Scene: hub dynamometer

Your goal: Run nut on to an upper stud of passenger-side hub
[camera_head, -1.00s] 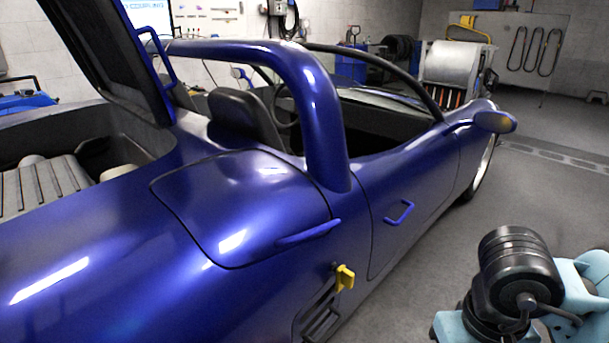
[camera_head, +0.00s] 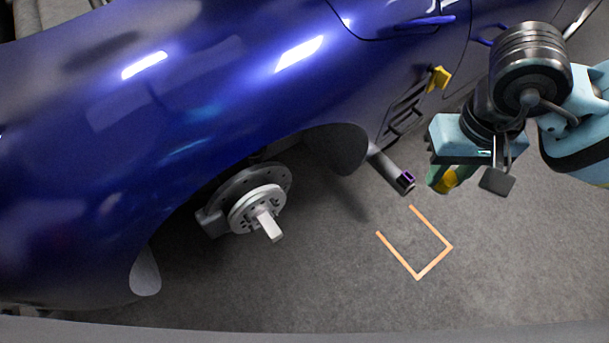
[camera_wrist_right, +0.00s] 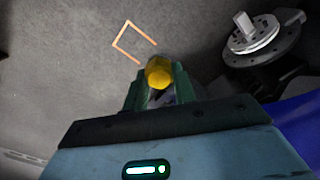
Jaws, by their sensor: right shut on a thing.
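The hub (camera_head: 257,208) sits in the open wheel arch of the blue car, with a pale flange, a dark disc behind it and a light square-ended bar standing out of its middle. It also shows at the upper right of the right wrist view (camera_wrist_right: 258,42). Its studs are too small to tell apart. My right gripper (camera_head: 446,183) is to the right of the hub, well apart from it, above the floor. In the right wrist view its green fingers (camera_wrist_right: 159,82) are shut on a yellow rounded piece (camera_wrist_right: 159,71), apparently the nut. My left gripper is out of view.
The blue car body (camera_head: 190,110) overhangs the hub. An orange floor marking (camera_head: 418,275) lies on bare grey floor. A yellow handle (camera_head: 438,77) stands out from the car's side.

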